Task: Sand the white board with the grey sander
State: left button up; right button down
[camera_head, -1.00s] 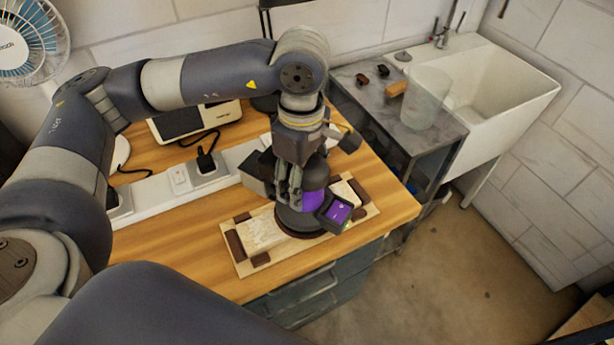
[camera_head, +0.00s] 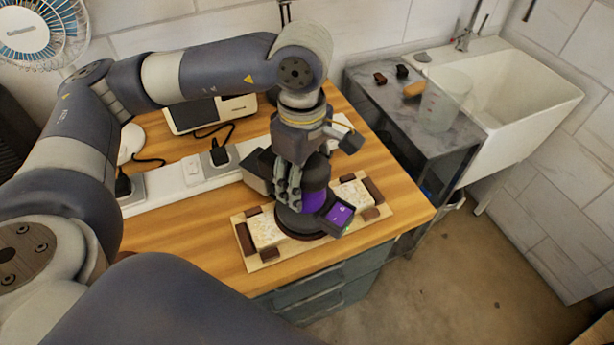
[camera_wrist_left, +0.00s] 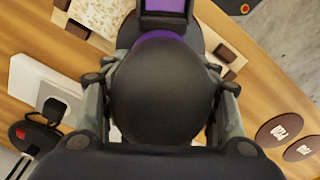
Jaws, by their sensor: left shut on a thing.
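The grey sander (camera_head: 300,222), dark with a purple band and a small purple screen, stands over the middle of the white board (camera_head: 267,229). The sander's disc seems to rest on the board, though the contact edge is hard to see. My left gripper (camera_head: 298,187) is shut around the sander's upper body. In the left wrist view the sander's round dark top (camera_wrist_left: 162,92) sits between both fingers. The board's speckled, worn surface shows on both sides of the sander; its middle is hidden. My right gripper is in neither view.
Dark brown blocks (camera_head: 245,239) edge the board on a pale wooden base (camera_head: 262,262) near the bench's front edge. A white power strip (camera_head: 180,184) with plugs lies behind. A grey side table (camera_head: 415,125) with a clear jug and a white sink (camera_head: 510,95) stand right.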

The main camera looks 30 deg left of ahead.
pick_arm(q)
jog(key=shift+s+a+f+b, duration=0.15)
jog(key=shift+s+a+b, duration=0.55)
jog(key=shift+s, duration=0.3)
jog(key=shift+s+a, duration=0.1)
jog(key=shift+s, duration=0.05)
jog(key=shift+s+a+b, duration=0.65)
jog(key=shift+s+a, duration=0.55)
jog(key=shift+s, duration=0.15)
jog(key=shift+s+a+r, duration=0.1)
jog(key=shift+r, duration=0.1)
jog(key=shift+w+d+f+b, duration=0.2)
jog(key=shift+w+d+b, duration=0.5)
jog(key=shift+w+d, duration=0.8)
jog(key=shift+w, duration=0.15)
